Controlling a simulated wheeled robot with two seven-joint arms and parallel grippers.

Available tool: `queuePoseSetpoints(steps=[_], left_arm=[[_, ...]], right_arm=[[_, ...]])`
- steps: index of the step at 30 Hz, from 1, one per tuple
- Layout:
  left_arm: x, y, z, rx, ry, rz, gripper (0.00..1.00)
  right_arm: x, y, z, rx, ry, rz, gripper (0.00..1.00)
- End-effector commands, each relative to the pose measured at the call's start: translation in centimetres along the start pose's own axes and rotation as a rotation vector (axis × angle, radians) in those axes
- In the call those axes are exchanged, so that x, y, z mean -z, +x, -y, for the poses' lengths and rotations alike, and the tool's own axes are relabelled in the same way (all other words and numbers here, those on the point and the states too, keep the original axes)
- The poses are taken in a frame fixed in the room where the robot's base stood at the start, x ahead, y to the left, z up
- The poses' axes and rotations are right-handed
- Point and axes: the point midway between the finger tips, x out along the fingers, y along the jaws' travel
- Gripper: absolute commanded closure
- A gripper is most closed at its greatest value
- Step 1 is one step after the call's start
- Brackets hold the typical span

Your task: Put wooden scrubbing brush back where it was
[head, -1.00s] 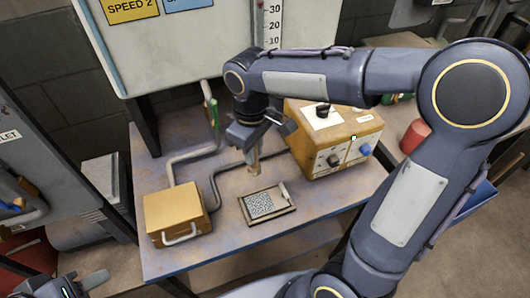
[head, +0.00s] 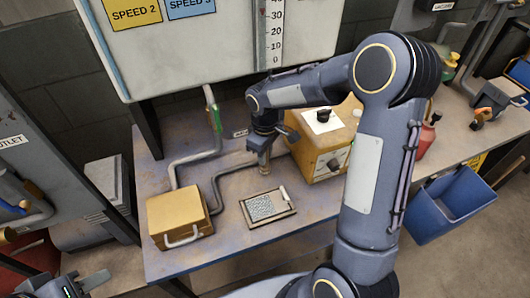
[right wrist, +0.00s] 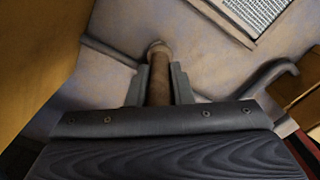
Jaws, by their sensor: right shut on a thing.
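My right gripper (head: 265,143) is shut on the wooden scrubbing brush (head: 264,162), a short brown piece pointing down over the back of the worn table (head: 295,219). In the right wrist view, the brush's round brown handle (right wrist: 158,85) sits between both fingers of the right gripper (right wrist: 157,84). Its lower end is close to the tabletop; I cannot tell whether it touches. My left gripper (head: 85,285) is at the bottom left corner, apart from the table, and its jaws are unclear.
A yellow control box (head: 318,150) stands just right of the brush. A framed speckled plate (head: 265,207) lies in front, and a yellow box with a handle (head: 178,217) is at left. Grey pipes (head: 190,158) run behind. A blue bin (head: 450,205) is at right.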

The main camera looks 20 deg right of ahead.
Motion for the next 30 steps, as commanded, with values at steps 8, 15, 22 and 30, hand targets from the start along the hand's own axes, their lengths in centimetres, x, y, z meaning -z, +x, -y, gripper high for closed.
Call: queuePoseSetpoints(steps=[8,15,22,30], left_arm=[[-0.1,0.2,0.1,0.0,0.0,0.0,0.64],[-0.1,0.2,0.1,0.0,0.0,0.0,0.64],[-0.1,0.1,0.1,0.0,0.0,0.0,0.64],[0.0,0.0,0.0,0.0,0.0,0.0,0.64]], right_arm=[[0.0,0.3,0.0,-0.001,0.001,-0.001,1.0],[0.0,0.2,0.0,-0.001,0.001,-0.001,0.59],[0.0,0.2,0.0,-0.001,0.001,-0.001,0.59],[0.1,-3.0,-0.1,-0.005,0.002,-0.006,0.59]])
